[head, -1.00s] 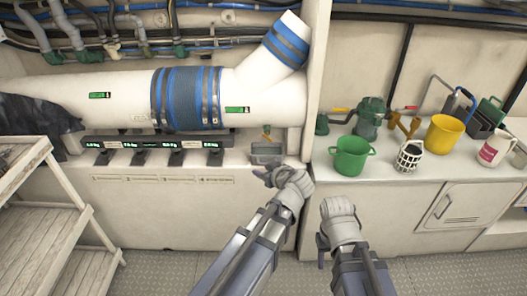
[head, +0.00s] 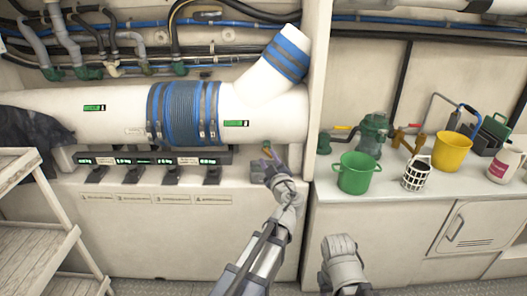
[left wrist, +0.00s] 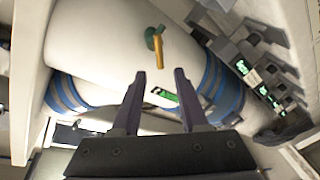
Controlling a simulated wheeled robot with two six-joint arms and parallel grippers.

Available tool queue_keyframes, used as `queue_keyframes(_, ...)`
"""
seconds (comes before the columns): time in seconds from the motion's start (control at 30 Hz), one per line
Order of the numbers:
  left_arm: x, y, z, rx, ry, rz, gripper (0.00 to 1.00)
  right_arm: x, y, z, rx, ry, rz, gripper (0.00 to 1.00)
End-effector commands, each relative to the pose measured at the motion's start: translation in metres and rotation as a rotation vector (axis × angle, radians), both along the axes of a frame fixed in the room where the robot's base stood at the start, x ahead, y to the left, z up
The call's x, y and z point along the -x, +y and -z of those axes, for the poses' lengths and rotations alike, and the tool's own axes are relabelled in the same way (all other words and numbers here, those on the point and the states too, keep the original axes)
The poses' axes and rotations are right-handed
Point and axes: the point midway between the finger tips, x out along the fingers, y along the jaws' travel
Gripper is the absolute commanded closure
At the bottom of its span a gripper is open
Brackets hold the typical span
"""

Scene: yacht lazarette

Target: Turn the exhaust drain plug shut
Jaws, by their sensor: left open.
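The drain plug is a green fitting with a yellow handle (left wrist: 158,50) on the underside of the large white exhaust pipe (left wrist: 105,35). In the head view the handle (head: 266,149) shows small, below the right part of the pipe. My left gripper (head: 264,163) is just below the plug in the head view, its fingers partly hard to make out. In the left wrist view its two dark fingers (left wrist: 156,75) are spread apart and empty, with the handle beyond and between their tips, apparently not touched. My right arm's wrist (head: 342,250) is low in the head view; its fingers are hidden.
A black panel with green displays (head: 150,158) runs below the pipe, left of my gripper. A white partition (head: 312,100) stands close on the right. The counter beyond holds a green bucket (head: 355,176), a white basket (head: 416,172) and a yellow bucket (head: 452,152).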

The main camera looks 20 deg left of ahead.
Motion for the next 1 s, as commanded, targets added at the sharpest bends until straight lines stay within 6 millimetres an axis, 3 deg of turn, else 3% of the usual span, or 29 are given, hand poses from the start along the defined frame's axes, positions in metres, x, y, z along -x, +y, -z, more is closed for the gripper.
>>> queue_keyframes(0.33,-0.047,0.027,0.000,0.000,0.000,-0.002,0.57,0.000,0.000,0.000,0.000,0.000,0.000,0.51)
queue_keyframes(0.7,-0.053,0.033,0.000,0.000,0.000,-0.002,0.57,0.000,0.000,0.000,0.000,0.000,0.000,0.51)
queue_keyframes(1.0,-0.053,0.033,0.000,0.000,0.000,-0.002,0.90,0.000,0.000,0.000,0.000,0.000,0.000,0.51)
